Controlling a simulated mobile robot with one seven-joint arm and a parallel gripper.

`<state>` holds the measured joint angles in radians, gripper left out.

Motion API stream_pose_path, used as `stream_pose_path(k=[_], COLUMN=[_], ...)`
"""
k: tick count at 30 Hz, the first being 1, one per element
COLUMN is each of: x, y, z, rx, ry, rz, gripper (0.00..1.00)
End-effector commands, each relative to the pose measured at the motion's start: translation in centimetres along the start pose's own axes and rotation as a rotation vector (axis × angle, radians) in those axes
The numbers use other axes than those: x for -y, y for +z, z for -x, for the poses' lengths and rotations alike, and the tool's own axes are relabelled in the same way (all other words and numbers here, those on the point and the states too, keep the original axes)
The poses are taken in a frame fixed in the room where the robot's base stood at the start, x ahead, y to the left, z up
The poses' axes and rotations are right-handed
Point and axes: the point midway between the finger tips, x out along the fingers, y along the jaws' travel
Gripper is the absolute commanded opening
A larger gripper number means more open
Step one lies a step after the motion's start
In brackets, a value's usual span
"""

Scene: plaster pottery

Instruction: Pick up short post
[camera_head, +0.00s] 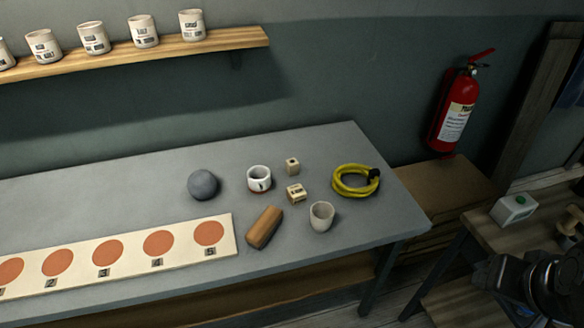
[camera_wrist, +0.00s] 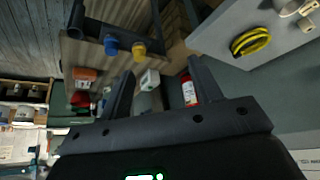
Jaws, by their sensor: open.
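Two small pale wooden pieces stand on the grey table. One, a short upright block (camera_head: 292,166) with a dark mark on top, is behind the other, a notched block (camera_head: 296,193). The upright one looks most like the short post, but I cannot be sure. My gripper (camera_wrist: 160,72) shows in the wrist view with its two dark fingers apart and nothing between them. It is well away from both blocks. My dark arm shows at the lower right of the head view, off to the right of the table.
Around the blocks are a white cup with a red mark (camera_head: 259,179), a beige cup (camera_head: 322,216), a brown wooden block (camera_head: 264,228), a yellow coil (camera_head: 355,181) and a grey ball (camera_head: 203,185). A board with orange discs (camera_head: 133,264) lies at the left front. A fire extinguisher (camera_head: 457,110) hangs at right.

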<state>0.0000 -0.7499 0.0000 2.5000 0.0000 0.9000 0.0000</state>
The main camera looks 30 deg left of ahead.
Motion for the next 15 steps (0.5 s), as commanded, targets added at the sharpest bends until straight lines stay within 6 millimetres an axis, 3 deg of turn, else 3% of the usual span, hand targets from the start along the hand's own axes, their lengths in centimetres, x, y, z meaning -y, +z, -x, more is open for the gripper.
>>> stream_pose_path(k=[8, 11, 15], x=[0.5, 1.4, 3.9], y=[-1.2, -3.4, -7.8], z=[0.0, -0.2, -1.0], rx=[0.004, 0.011, 0.020], ry=[-0.007, -0.019, -0.045], rz=[0.022, 0.063, 0.145], gripper=[0.58, 0.58, 0.58])
